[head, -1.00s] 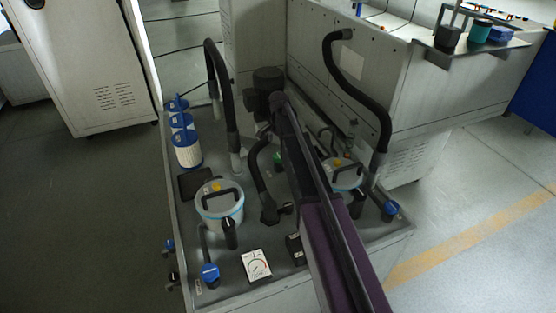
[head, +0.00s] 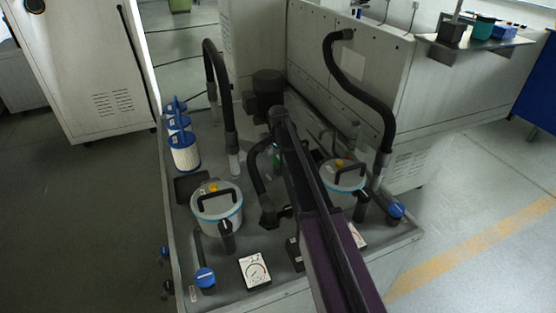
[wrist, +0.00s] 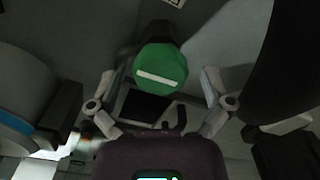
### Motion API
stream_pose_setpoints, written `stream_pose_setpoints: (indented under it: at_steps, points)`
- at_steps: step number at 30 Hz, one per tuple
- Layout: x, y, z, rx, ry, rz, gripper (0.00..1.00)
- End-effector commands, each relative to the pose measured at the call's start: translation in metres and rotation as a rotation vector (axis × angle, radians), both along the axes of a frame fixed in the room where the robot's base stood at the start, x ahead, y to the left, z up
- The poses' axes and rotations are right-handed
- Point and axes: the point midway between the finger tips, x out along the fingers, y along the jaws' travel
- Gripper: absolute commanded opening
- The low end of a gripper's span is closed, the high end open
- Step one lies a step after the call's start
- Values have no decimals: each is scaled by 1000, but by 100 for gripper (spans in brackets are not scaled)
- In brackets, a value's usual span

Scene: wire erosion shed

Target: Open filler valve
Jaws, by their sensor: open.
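A round green knob (wrist: 160,70) with a white bar across its face shows in the wrist view, on a dark body. The bar lies nearly level, tilted slightly. No readable label tells whether this is the filler valve. My gripper (wrist: 160,84) is open, with one finger on each side of the knob and a visible gap to each. I cannot tell the distance in depth. In the head view a bit of green (head: 276,156) shows beside my arm, which hides most of that area. Blue-handled valves stand at the front left (head: 205,278) and right (head: 396,210) of the tray.
Two lidded filter housings, left (head: 217,207) and right (head: 343,177), flank my arm on the grey tray (head: 240,300). Black hoses arch at left (head: 222,90) and right (head: 365,95). A gauge (head: 255,270) lies at the front. White-and-blue cartridges (head: 184,152) stand at left.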

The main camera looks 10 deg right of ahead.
Motion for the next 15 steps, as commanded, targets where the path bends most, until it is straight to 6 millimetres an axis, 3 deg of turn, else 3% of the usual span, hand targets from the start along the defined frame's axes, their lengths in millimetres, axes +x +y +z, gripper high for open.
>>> stream_pose_setpoints:
  at_steps: [8,15]
  points:
    - [0,0,0,0,0,0,100]
    - [0,0,0,0,0,0,32]
